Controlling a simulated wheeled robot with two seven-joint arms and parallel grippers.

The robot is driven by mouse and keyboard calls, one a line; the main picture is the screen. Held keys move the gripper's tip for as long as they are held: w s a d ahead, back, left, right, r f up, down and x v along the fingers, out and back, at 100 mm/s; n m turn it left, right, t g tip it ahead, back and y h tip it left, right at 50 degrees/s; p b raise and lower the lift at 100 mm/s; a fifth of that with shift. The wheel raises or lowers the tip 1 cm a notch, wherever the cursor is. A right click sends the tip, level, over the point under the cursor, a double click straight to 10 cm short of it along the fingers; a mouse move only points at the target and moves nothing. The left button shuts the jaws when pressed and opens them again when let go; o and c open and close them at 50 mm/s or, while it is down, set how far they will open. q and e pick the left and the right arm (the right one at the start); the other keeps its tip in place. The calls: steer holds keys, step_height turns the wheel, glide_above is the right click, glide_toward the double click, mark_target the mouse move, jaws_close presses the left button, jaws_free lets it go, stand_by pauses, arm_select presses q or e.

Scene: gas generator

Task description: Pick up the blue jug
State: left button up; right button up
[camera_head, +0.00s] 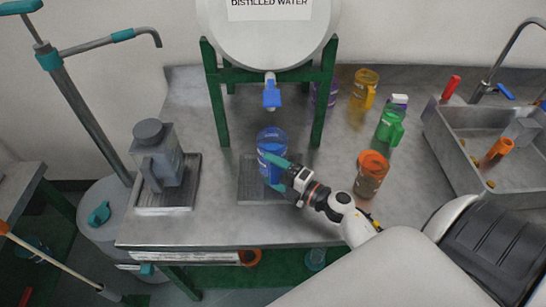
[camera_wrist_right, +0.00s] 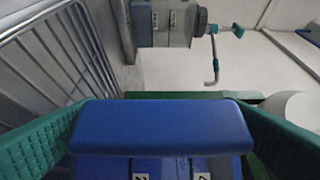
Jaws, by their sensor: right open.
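The blue jug (camera_head: 270,140) stands upright on a dark grate on the counter, below the tank's blue tap. My right gripper (camera_head: 277,170) is at the jug's near side, its teal fingers partly covering the jug. In the right wrist view, the jug's blue handle (camera_wrist_right: 160,127) fills the space between the two open green fingers of my right gripper (camera_wrist_right: 162,112). I cannot tell whether either finger touches it. My left gripper is not in view.
The distilled water tank (camera_head: 268,32) stands above on a green frame (camera_head: 216,100). An orange jug (camera_head: 371,173), a green jug (camera_head: 391,125) and a yellow jug (camera_head: 364,88) stand to the right. A grey canister (camera_head: 158,155) is left; a sink (camera_head: 490,165) is far right.

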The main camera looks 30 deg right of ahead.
steer(key=shift+w+a, duration=0.25)
steer(key=shift+w, duration=0.35)
steer(key=c, duration=1.1)
steer(key=shift+c, duration=0.5)
steer(key=shift+r, duration=0.1)
